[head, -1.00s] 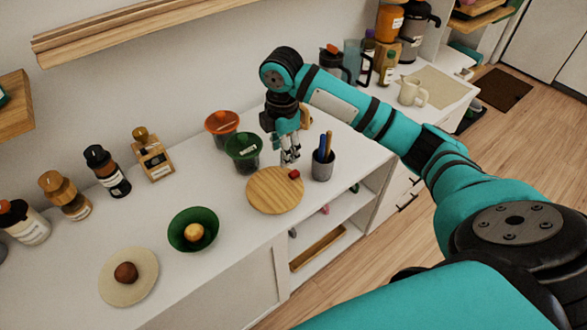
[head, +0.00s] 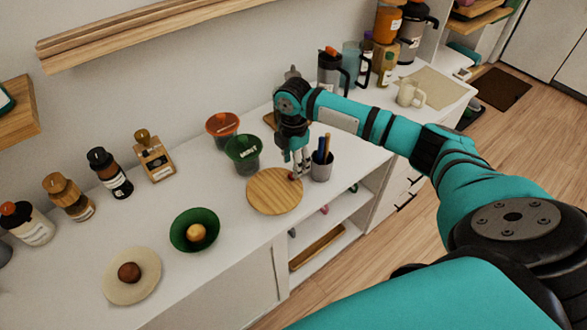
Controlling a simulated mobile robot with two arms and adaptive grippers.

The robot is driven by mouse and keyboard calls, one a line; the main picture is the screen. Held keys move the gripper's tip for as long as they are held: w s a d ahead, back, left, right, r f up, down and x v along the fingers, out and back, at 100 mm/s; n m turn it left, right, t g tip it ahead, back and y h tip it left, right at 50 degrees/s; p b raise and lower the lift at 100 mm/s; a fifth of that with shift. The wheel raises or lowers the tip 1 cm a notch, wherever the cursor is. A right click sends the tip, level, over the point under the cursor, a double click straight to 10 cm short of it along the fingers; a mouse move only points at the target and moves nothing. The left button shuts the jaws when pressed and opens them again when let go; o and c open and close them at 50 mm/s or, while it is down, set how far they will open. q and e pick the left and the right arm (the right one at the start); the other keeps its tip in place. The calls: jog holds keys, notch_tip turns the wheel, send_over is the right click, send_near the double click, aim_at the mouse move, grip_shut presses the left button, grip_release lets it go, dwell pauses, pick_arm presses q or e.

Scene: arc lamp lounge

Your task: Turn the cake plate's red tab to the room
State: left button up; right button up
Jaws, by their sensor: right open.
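The cake plate (head: 270,192) is a round, pale wooden disc lying flat on the white counter. Its red tab (head: 292,177) is at the plate's upper right edge, on the side towards the wall and the pen cup, and is partly hidden by a finger. My right gripper (head: 300,172) is open and low beside the tab, with its fingers pointing down between the plate and the cup. I cannot tell whether a finger touches the tab. My left gripper is not in view.
A green-topped container (head: 244,152) and an orange-topped one (head: 221,128) stand behind the plate. A green bowl (head: 193,231) is to its left. The counter's front edge (head: 290,220) is close.

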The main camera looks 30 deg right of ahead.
aim_at(275, 189)
jog(key=shift+f, duration=2.05)
jog(key=shift+c, duration=0.4)
grip_shut()
